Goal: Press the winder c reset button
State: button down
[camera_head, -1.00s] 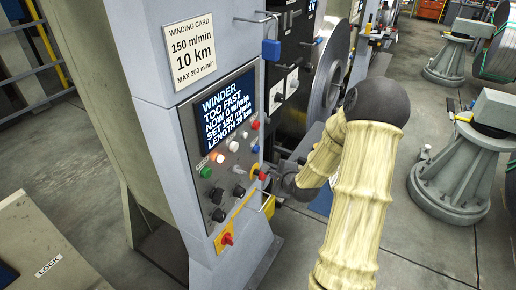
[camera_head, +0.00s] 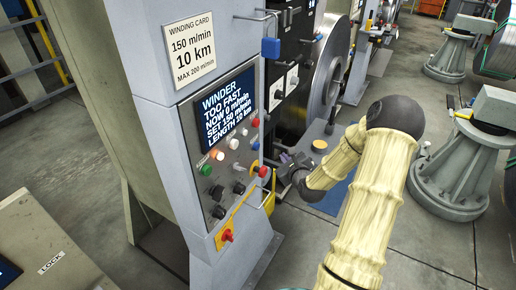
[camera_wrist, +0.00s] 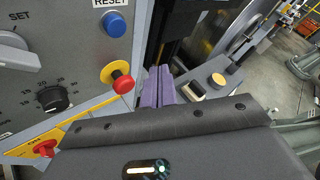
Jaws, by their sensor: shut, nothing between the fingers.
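The winder panel (camera_head: 229,185) is on the grey column and its screen (camera_head: 226,109) reads "TOO FAST, NOW 0 m/min, SET 150 m/min, LENGTH 10 km". No letter C is readable. In the wrist view, a blue round button (camera_wrist: 115,25) sits under a RESET label (camera_wrist: 108,3). A red mushroom button on a yellow ring (camera_wrist: 122,82) is below it. My gripper (camera_wrist: 158,88) has purple fingers, shut and empty, to the right of these buttons and apart from the panel. In the head view my gripper (camera_head: 286,160) is right of the panel's edge.
A winding card (camera_head: 189,47) is above the screen. A yellow plate with a red switch (camera_head: 227,236) is low on the panel. A black cabinet (camera_head: 291,75) and a large steel coil (camera_head: 330,70) stand behind. Grey pedestals (camera_head: 455,170) stand at right on open floor.

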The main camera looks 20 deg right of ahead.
aim_at(259, 146)
jog(key=w+a, duration=0.4)
jog(key=w, duration=0.1)
jog(key=shift+w+a, duration=0.2)
jog(key=shift+w, duration=0.15)
jog(key=shift+w+a, duration=0.1)
dwell(1.8)
jog(key=shift+w+a+b, duration=0.15)
jog(key=shift+w+b, duration=0.05)
jog(key=shift+b, duration=0.1)
jog(key=shift+w+a, duration=0.45)
jog(key=shift+w, duration=0.05)
dwell(1.3)
jog(key=shift+s+d, duration=0.65)
jog(key=shift+s, duration=0.2)
jog(key=shift+s+d, duration=0.8)
jog(key=shift+s, duration=0.2)
jog(key=shift+s+d, duration=0.75)
jog(key=shift+s, duration=0.2)
